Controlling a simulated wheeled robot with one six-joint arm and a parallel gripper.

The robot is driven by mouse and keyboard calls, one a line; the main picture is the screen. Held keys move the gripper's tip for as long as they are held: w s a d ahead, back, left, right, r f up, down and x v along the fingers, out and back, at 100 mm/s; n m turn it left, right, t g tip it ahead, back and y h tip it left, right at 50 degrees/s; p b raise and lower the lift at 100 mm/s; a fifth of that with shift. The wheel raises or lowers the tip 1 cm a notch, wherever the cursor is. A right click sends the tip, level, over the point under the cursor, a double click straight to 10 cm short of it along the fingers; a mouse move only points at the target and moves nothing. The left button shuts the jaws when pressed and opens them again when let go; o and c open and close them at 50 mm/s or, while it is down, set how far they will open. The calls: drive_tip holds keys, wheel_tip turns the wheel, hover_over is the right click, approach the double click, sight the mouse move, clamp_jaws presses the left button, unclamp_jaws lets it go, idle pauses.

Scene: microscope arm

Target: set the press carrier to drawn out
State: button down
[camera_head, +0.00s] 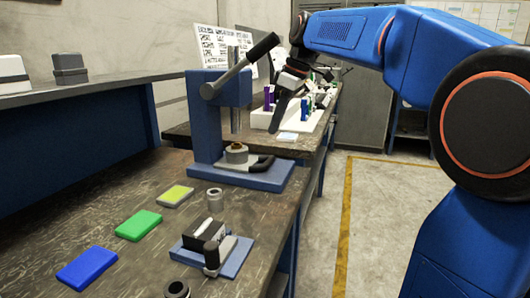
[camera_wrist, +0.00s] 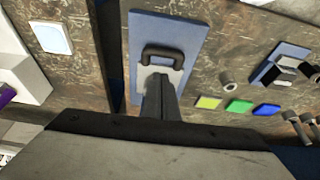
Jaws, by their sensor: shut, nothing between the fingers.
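The press (camera_head: 205,125) is a blue frame with a dark lever and a grey ram over a blue base plate. Its carrier (camera_head: 228,163) is a grey slide on that base, with a small round brassy part on it under the ram. The carrier's black loop handle (camera_head: 263,164) points right, over the base; it also shows in the wrist view (camera_wrist: 163,50). My gripper (camera_head: 275,130) is shut and empty, above the handle and apart from it. In the wrist view its closed fingers (camera_wrist: 155,78) hide part of the grey carrier plate (camera_wrist: 146,74).
Yellow (camera_head: 175,196), green (camera_head: 138,225) and blue (camera_head: 87,267) blocks lie on the bench before the press. A grey cylinder (camera_head: 215,199) and a clamp fixture (camera_head: 212,248) stand nearby. A white rack (camera_head: 265,118) is behind. The press lever (camera_head: 240,66) slopes up beside my arm.

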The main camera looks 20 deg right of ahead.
drive_tip(key=x, duration=1)
drive_tip(key=shift+a, duration=0.1)
idle(0.3)
drive_tip(key=s+d, duration=0.2)
drive_tip(key=d, duration=0.1)
drive_tip(key=s+d, duration=0.2)
drive_tip(key=d, duration=0.1)
drive_tip(key=s+d, duration=0.2)
drive_tip(key=d, duration=0.1)
drive_tip(key=shift+s+d, duration=0.2)
drive_tip(key=shift+s, duration=0.2)
